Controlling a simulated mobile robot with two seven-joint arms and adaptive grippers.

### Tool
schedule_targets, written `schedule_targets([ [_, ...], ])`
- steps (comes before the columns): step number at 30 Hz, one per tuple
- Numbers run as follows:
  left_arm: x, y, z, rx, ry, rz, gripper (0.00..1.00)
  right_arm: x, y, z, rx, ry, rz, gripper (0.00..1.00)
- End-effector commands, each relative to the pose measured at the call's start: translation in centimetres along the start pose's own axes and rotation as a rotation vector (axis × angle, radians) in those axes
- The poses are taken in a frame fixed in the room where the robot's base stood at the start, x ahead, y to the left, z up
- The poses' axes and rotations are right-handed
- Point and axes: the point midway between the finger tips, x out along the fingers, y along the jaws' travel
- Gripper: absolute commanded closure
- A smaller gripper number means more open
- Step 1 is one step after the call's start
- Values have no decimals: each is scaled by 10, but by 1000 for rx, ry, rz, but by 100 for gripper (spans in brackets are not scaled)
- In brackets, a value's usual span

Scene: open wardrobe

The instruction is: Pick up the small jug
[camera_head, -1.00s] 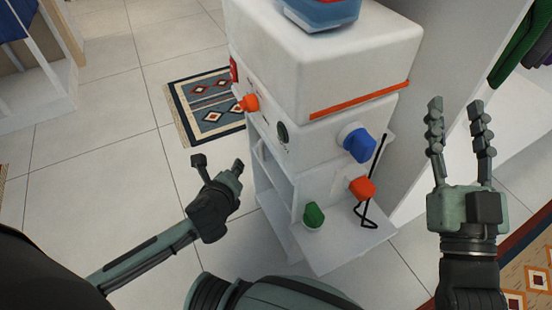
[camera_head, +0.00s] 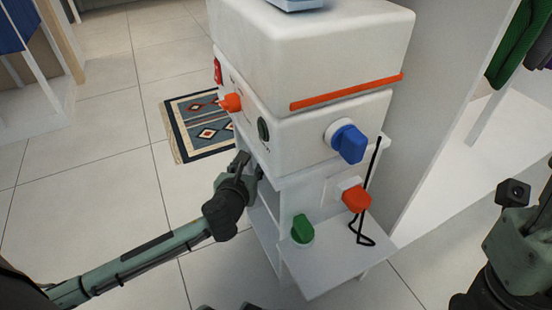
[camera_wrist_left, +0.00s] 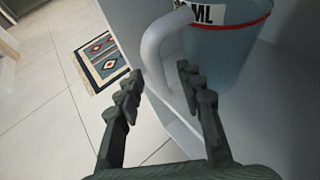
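The small jug (camera_wrist_left: 228,45) shows in the left wrist view at the top right. It is a bluish-grey vessel with a red band, a white "ML" label and a pale looped handle (camera_wrist_left: 153,48). My left gripper (camera_wrist_left: 158,80) is open, and the handle lines up with the gap between its fingers. I cannot tell whether the handle is inside that gap. In the head view, my left gripper (camera_head: 250,168) is at the left side of the white stand, by its shelf opening; the jug is hidden there. My right gripper (camera_head: 518,235) is partly cut off at the right edge, its fingers unclear.
The white stand (camera_head: 310,60) carries a blue knob (camera_head: 349,143), an orange-red knob (camera_head: 356,198), a green knob (camera_head: 302,229) and a black bent rod (camera_head: 367,195). A pale blue object (camera_head: 295,4) sits on top. A patterned rug (camera_head: 200,125) lies on open tiled floor to the left.

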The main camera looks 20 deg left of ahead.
Motion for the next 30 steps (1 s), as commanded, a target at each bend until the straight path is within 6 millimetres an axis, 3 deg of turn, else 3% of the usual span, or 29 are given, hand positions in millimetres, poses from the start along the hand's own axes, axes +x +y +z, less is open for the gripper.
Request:
schedule_targets([
  [7,2,0,1,-1,0,0,62,1,0,0,0,-1,-2,60],
  [16,2,0,0,-1,0,0,100,1,0,0,0,-1,-2,60],
  [30,2,0,3,-3,-4,-1,100,1,0,0,0,-1,-2,60],
])
